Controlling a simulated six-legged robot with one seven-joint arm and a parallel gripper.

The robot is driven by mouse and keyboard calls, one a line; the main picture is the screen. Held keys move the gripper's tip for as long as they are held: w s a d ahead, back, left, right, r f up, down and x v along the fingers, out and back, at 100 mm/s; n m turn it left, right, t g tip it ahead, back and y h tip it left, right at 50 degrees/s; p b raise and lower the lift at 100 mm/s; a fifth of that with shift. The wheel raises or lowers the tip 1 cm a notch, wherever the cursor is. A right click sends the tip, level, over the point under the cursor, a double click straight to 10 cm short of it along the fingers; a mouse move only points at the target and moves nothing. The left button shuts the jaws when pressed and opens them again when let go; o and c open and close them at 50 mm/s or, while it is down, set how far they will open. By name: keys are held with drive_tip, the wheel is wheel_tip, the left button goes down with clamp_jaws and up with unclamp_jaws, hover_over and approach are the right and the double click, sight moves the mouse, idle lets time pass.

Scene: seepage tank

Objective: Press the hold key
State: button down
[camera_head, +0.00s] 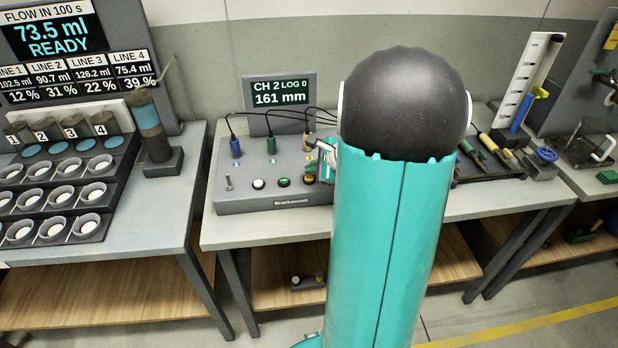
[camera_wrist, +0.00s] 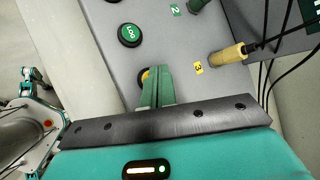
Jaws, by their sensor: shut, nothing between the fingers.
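The grey control box (camera_head: 270,203) stands on the middle bench with a row of keys: white (camera_head: 258,184), green (camera_head: 283,182) and yellow (camera_head: 309,180). In the wrist view the green key (camera_wrist: 129,35) reads "LOG". The yellow key (camera_wrist: 145,75) is partly hidden behind my fingertips, and no label on it can be read. I cannot tell by lettering which key is hold. My gripper (camera_wrist: 157,70) is shut and empty, its tips at the yellow key; contact is not clear. In the head view my gripper (camera_head: 325,160) is partly hidden by my arm.
A display (camera_head: 281,92) behind the box reads "CH 2 LOG 0, 161 mm". Cabled plugs, blue (camera_head: 235,142) and yellow (camera_head: 308,140), stand on the box near my gripper; the yellow plug (camera_wrist: 228,54) is beside it. A toggle switch (camera_head: 228,182) is at the left.

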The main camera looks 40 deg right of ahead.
sight(312, 179)
drive_tip(key=shift+f, duration=0.15)
drive_tip(key=shift+f, duration=0.3)
drive_tip(key=shift+f, duration=0.4)
idle(0.8)
drive_tip(key=shift+r, duration=0.85)
drive_tip(key=shift+r, duration=2.5)
